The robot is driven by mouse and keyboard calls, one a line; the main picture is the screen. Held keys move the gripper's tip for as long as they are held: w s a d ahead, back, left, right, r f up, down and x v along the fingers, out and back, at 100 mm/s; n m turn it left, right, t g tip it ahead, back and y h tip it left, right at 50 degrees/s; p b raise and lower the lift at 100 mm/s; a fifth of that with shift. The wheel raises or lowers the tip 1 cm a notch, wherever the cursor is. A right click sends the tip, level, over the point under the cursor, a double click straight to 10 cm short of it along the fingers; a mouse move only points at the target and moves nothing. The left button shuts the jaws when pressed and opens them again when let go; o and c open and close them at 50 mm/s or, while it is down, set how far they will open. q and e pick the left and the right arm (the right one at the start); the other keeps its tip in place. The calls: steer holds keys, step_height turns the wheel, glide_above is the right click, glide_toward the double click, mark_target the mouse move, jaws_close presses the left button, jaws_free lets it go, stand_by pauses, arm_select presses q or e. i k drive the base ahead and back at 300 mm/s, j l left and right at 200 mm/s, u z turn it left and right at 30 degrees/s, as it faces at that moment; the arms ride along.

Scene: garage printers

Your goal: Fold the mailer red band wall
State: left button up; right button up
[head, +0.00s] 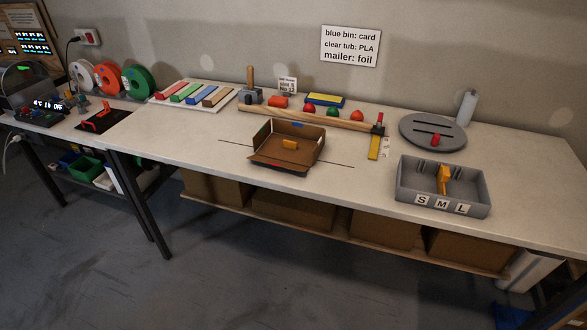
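The mailer, a brown cardboard tray (306,155), lies on the middle of the workbench. Its left, back and right walls stand up. A green mark shows on the left wall and a dark blue one on the back wall. The front wall (292,169) bears a small red band (272,165) and looks laid outward towards the bench's front edge; its exact angle is hard to tell. A small orange piece (290,144) lies inside the mailer. Neither of my grippers is in view.
A grey S M L bin (410,193) and a grey disc (418,120) stand to the right. A yellow square tool (374,148) lies close to the mailer's right. A wooden rail (320,117) with coloured pieces runs behind. The bench (190,145) left of the mailer is clear.

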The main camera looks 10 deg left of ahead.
mark_target(287, 165)
steer(key=i+j+z, duration=0.15)
steer(key=j+z, duration=0.15)
steer(key=i+j+z, duration=0.1)
steer(key=j+z, duration=0.15)
steer(key=j, duration=0.15)
steer(key=j+z, duration=0.3)
steer(key=i+j, duration=0.05)
